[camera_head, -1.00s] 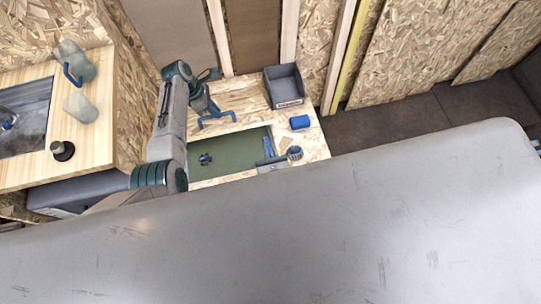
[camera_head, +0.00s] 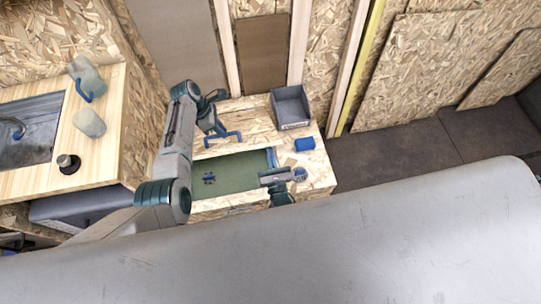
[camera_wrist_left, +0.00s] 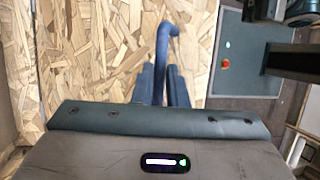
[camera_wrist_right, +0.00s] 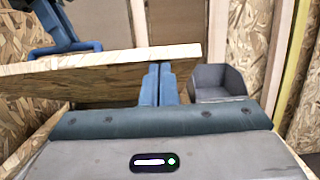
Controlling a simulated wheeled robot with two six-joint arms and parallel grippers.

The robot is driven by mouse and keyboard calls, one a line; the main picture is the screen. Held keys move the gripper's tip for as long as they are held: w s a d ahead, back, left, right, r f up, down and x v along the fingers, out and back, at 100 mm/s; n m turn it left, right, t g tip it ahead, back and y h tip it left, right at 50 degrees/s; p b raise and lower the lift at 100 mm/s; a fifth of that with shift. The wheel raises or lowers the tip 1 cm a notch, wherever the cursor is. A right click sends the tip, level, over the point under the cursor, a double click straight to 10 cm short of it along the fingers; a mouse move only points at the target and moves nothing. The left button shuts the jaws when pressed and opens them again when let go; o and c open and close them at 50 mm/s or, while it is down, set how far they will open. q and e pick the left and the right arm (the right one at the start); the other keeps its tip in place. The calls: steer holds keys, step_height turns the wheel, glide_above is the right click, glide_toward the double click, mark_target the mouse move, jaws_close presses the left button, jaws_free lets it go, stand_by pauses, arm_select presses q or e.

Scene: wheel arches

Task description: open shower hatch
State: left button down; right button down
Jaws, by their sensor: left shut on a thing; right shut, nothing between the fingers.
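The hatch panel (camera_head: 245,116) is a wooden board with a blue bar handle (camera_head: 222,137), beside a green-floored opening (camera_head: 238,175). My left gripper (camera_head: 212,131) is shut on the handle, which shows between its fingers in the left wrist view (camera_wrist_left: 163,45). In the right wrist view the board's edge (camera_wrist_right: 100,60) shows with a shaded face below it, and the handle (camera_wrist_right: 65,48) is on top. My right gripper (camera_head: 271,156) is shut and empty by the right side of the opening. Its fingertips (camera_wrist_right: 158,70) overlap the board in its wrist view; contact is unclear.
A grey open bin (camera_head: 291,107) and a blue cylinder (camera_head: 304,143) stand right of the panel. A wooden counter with a sink (camera_head: 35,130), two jugs and a dark knob is at left. A large grey surface (camera_head: 330,235) fills the foreground. Dark floor (camera_head: 400,145) is clear at right.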

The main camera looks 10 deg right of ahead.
mark_target(268, 144)
arm_select(q)
steer(key=shift+w+f, duration=0.1)
arm_select(e)
steer(key=shift+w+r, duration=0.65)
steer(key=shift+r, duration=0.35)
arm_select(q)
steer(key=shift+s+f, duration=0.2)
steer(key=shift+f, duration=0.05)
arm_select(e)
steer(key=shift+w+r, duration=0.2)
steer(key=shift+w, duration=0.05)
arm_select(q)
steer(key=c, duration=1.5)
jaws_free()
steer(key=shift+f, duration=0.1)
arm_select(e)
steer(key=shift+w+f, duration=0.1)
arm_select(q)
steer(key=shift+o, duration=0.2)
steer(key=shift+w, duration=0.1)
